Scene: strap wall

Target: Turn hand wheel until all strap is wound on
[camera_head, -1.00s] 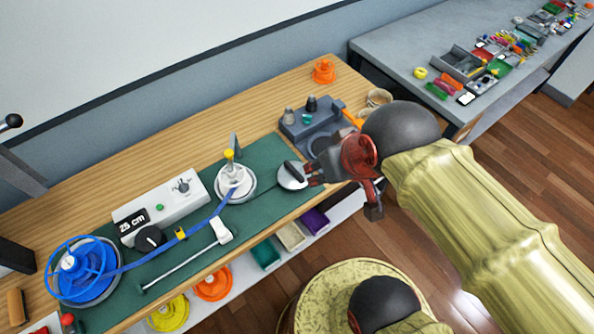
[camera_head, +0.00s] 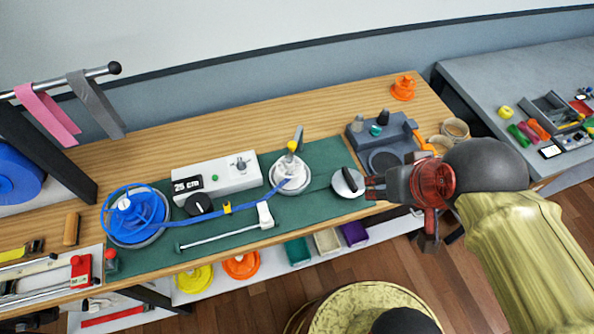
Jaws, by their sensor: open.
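A blue strap (camera_head: 205,215) runs from the blue spoked reel (camera_head: 135,214) at the left to a white winder (camera_head: 289,176) with a yellow knob, on the green mat. Blue strap still shows at the reel; how much is on the winder is hard to tell. A pale round hand wheel (camera_head: 341,184) with a black handle sits at the mat's right edge. My gripper (camera_head: 369,188) is just right of this wheel, with its dark fingers open and pointing at it. Whether they touch the handle cannot be told.
A white box (camera_head: 222,180) reading 25 cm stands behind the strap, and a white-ended rod (camera_head: 222,236) lies in front. A grey tray (camera_head: 384,139) and an orange spool (camera_head: 403,88) stand at the right. A strap rack (camera_head: 65,82) is at the left.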

